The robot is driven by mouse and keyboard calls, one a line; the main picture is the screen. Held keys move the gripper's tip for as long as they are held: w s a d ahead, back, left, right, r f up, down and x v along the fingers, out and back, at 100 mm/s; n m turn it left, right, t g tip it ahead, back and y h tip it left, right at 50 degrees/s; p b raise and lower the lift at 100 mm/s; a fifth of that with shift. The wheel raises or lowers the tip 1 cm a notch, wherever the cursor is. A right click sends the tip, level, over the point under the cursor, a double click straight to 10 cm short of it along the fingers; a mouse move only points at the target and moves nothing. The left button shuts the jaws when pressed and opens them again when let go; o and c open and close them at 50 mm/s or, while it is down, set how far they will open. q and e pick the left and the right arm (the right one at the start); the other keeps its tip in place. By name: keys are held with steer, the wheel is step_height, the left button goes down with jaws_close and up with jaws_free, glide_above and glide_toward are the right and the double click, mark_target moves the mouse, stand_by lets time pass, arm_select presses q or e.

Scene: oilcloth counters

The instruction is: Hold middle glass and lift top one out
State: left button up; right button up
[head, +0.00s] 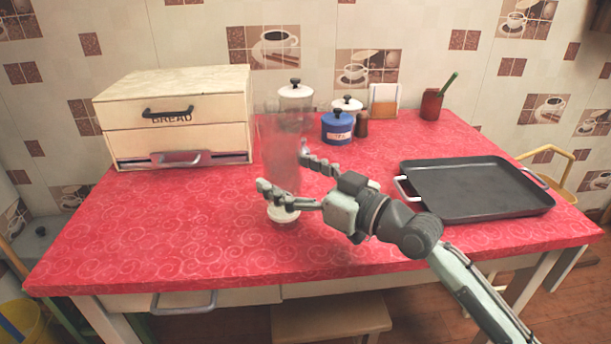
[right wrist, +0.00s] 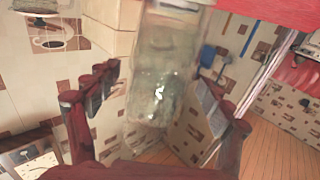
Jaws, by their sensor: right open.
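A tall, clear stack of glasses (head: 281,140) stands upright near the middle of the red counter. It is so see-through that I cannot tell the single glasses or their rims apart. My right gripper (head: 283,167) is open, with one finger on the near left side of the stack and the other on its far right side. In the right wrist view the glass (right wrist: 163,70) shows between the two spread fingers, with gaps beside it and no clear contact. A small whitish round piece (head: 283,214) shows at the stack's foot. My left gripper is in neither view.
A wooden bread box (head: 175,113) stands to the left. White canisters (head: 296,97), a blue canister (head: 337,129) and a small brown jar (head: 361,124) stand behind. A dark tray (head: 475,188) lies to the right. The red counter's front left (head: 150,240) is clear.

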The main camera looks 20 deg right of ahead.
steer(key=shift+w+a, duration=0.35)
steer(key=shift+w, duration=0.3)
